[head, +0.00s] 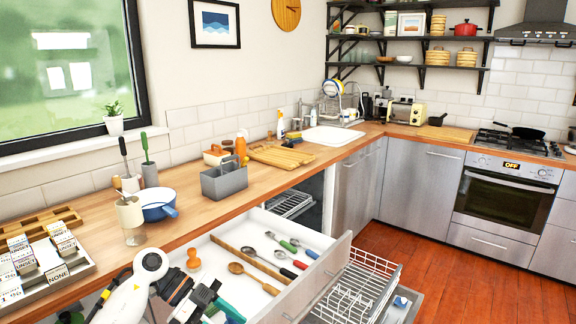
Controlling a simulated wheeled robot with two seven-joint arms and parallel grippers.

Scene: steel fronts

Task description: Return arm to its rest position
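My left arm, white with dark joints, comes in at the bottom left over the counter edge. Its dark gripper (203,304) is at the near left end of the open drawer, low in the picture. Its fingertips are hard to make out against the green and dark items there, so I cannot tell whether it is open or shut or holds anything. My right gripper is not in view.
The open drawer (343,251) holds wooden spoons, other utensils and an orange-brown knob-like item (193,260). A pulled-out dishwasher rack (362,288) stands right of it. Floor at right is clear.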

